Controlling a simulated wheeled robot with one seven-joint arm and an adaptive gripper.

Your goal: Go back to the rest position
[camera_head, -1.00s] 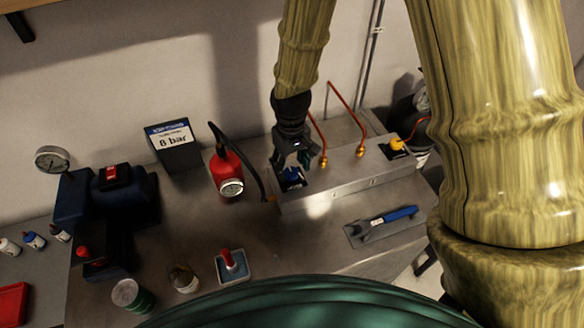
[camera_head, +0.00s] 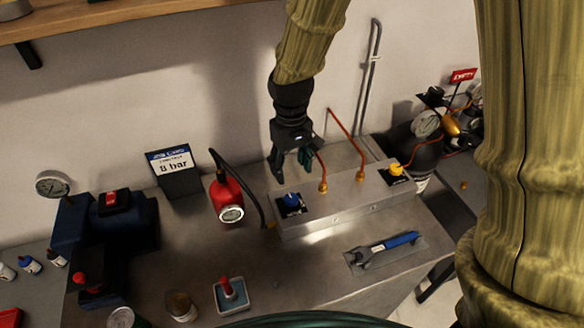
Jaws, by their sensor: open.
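My gripper (camera_head: 291,165) hangs at the end of my arm in the head view, fingers pointing down and apart. It is open, with nothing seen between the fingers. It is above and behind the blue knob (camera_head: 291,201) on the left end of the grey metal manifold block (camera_head: 335,205), and appears clear of it. A yellow knob (camera_head: 396,169) is on the block's right end. Two copper pipes rise from the block between the knobs.
A blue-handled wrench (camera_head: 385,248) lies in front of the block. A dark blue machine (camera_head: 110,218) is at left. A wooden shelf (camera_head: 110,15) is above.

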